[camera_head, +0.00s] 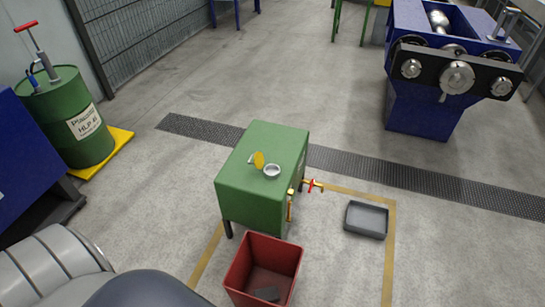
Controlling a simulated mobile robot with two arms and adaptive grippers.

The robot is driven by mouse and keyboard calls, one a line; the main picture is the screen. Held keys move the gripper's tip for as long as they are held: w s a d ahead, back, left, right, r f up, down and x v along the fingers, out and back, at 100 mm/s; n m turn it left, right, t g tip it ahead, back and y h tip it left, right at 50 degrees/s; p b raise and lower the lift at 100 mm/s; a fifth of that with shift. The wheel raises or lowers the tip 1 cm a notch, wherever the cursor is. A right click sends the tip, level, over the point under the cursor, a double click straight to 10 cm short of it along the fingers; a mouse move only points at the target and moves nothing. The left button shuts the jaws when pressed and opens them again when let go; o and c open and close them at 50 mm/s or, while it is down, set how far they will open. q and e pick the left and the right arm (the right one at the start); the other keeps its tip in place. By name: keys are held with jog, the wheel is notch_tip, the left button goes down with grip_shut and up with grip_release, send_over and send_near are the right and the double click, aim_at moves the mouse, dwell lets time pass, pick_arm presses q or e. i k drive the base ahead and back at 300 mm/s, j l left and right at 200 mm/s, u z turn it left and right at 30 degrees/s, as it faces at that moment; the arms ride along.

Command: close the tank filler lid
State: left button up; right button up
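The green tank (250,185) stands on short legs on the floor in the middle of the view. On its top is a round grey filler neck (272,171). The yellow filler lid (259,160) stands raised just left of and behind the neck, so the neck's opening is uncovered. A tap with a red handle (311,185) sticks out from the tank's right side. Neither of my grippers shows in this view; only grey rounded parts that look like my own body fill the lower left corner.
A red bin (264,268) stands in front of the tank. A grey tray (366,220) lies to its right. A green drum (65,115) stands on a yellow base at left, a blue machine (425,105) at upper right. Floor right of the tray is clear.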

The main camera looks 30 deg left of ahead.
aim_at(259, 160)
jog(key=j+z, duration=0.1)
jog(key=j, duration=0.3)
jog(key=k+j+z, duration=0.1)
jog(key=j, duration=0.25)
jog(key=k+j+z, duration=0.1)
jog(key=j, duration=0.3)
jog(key=k+j+z, duration=0.1)
jog(key=j, duration=0.25)
jog(key=k+j+z, duration=0.1)
jog(key=j, duration=0.25)
jog(key=k+j+z, duration=0.1)
jog(key=j, duration=0.25)
jog(key=k+j, duration=0.15)
jog(key=j, duration=0.25)
jog(key=k+j, duration=0.2)
jog(key=j, duration=0.2)
jog(key=k+j, duration=0.15)
jog(key=j, duration=0.25)
jog(key=k+j, duration=0.2)
jog(key=j, duration=0.2)
